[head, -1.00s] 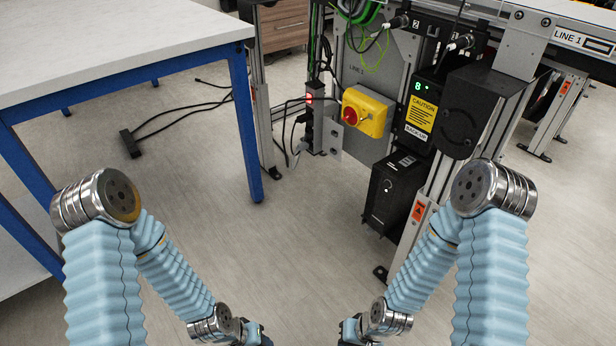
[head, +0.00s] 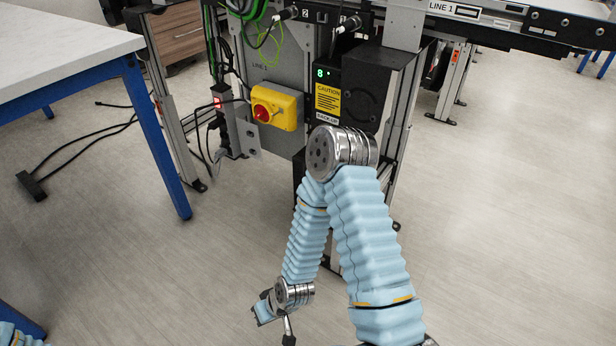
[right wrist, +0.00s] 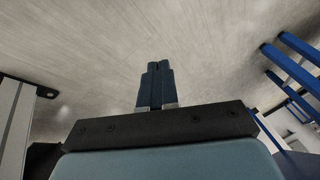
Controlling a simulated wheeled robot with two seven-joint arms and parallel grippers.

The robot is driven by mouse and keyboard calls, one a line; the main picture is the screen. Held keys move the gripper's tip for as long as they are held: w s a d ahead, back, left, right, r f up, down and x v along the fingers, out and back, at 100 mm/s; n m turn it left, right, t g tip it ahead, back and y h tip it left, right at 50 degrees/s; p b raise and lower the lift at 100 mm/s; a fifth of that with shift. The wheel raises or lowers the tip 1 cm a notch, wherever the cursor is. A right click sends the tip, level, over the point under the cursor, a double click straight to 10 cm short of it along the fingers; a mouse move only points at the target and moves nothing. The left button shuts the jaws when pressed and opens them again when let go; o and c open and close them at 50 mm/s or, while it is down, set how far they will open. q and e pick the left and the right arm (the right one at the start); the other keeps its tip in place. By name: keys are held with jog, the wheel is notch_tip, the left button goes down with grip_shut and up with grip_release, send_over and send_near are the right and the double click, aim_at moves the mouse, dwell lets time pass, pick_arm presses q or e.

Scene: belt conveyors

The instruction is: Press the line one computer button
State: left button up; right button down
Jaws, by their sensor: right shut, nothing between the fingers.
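The line one computer (head: 298,168) is a black box low on the machine frame under the LINE 1 panel. My right arm covers most of it in the head view, and its button is hidden. My right gripper shows in the right wrist view (right wrist: 157,68) with its two dark fingers together and nothing between them. It points over bare floor, apart from the computer. My left gripper is out of view; only a bit of my left arm's sleeve shows at the lower left corner.
A yellow box with a red rotary switch (head: 275,107) sits above and left of the computer. A black box with a caution label (head: 327,100) is beside it. A blue-legged table (head: 155,135) stands left, and cables lie on the floor.

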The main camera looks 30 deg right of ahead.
jog(key=w+d+r+n+t+h+b, duration=0.2)
jog(key=w+d+t, duration=0.3)
jog(key=w, duration=0.6)
pick_arm(q)
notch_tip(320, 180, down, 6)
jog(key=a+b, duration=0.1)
jog(key=b, duration=0.2)
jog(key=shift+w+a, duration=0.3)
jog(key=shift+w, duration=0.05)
pick_arm(e)
jog(key=w+d+r+n+t+h, duration=0.3)
jog(key=w+d+r+t+h, duration=0.4)
jog(key=d, duration=0.8)
jog(key=w+r+h, duration=0.1)
jog(key=w+r, duration=0.2)
jog(key=r, duration=0.2)
jog(key=shift+d+r+n, duration=0.15)
jog(key=shift+r+n, duration=0.2)
jog(key=shift+n, duration=0.05)
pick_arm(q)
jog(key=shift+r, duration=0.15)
pick_arm(e)
jog(key=w+d, duration=0.3)
jog(key=d, duration=0.5)
jog(key=shift+w, duration=0.2)
